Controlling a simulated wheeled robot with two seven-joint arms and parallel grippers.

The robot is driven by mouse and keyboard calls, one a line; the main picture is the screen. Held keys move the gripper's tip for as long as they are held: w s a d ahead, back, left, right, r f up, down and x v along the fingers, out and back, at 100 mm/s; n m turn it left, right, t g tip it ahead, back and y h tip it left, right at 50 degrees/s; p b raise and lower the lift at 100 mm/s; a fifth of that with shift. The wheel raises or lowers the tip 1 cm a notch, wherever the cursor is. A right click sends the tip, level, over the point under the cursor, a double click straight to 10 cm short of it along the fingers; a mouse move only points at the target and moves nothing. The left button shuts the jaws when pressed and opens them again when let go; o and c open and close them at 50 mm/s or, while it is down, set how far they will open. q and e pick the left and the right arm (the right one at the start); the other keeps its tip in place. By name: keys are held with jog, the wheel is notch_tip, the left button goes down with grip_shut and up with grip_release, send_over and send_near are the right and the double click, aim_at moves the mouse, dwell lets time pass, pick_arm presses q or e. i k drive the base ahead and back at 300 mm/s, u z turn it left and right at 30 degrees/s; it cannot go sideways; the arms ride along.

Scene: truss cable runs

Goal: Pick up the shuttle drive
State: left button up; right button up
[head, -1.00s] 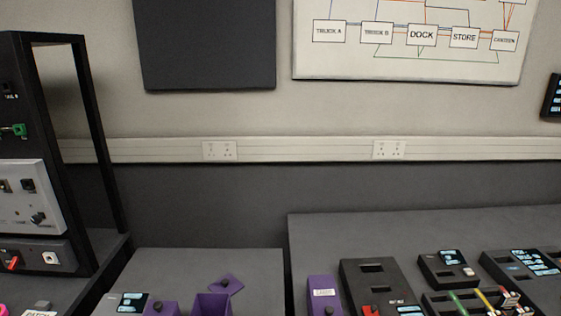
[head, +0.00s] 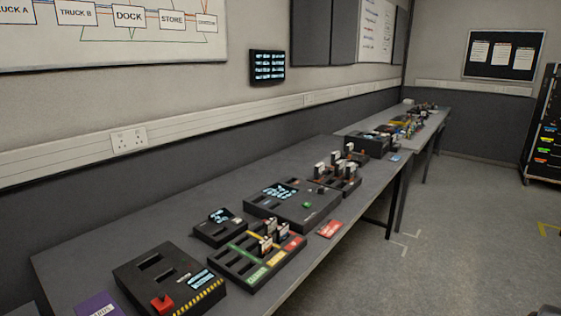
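I cannot tell which thing is the shuttle drive. Several small upright items with pale tops (head: 268,243) stand in a black slotted tray (head: 236,272) with green, yellow and red labels, on the near bench. More small upright items (head: 321,170) stand in a black rack farther along. A black slotted box (head: 138,270) with a red part and hazard stripes is at the near left. Neither of my grippers is in view.
The long grey bench (head: 105,235) runs away to the right. A black console (head: 295,205), a small display box (head: 217,228) and a red card (head: 330,229) lie on it. A purple piece (head: 98,306) is at the bottom edge. The floor (head: 440,220) on the right is largely clear.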

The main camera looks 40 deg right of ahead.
aim_at(335, 156)
jog(key=z, duration=0.55)
jog(key=k, duration=0.15)
jog(key=z, duration=2.05)
jog(key=i, duration=2)
jog(key=u, duration=0.2)
jog(key=i, duration=1.65)
jog(key=u, duration=2)
jog(key=i, duration=0.75)
jog(key=u, duration=0.6)
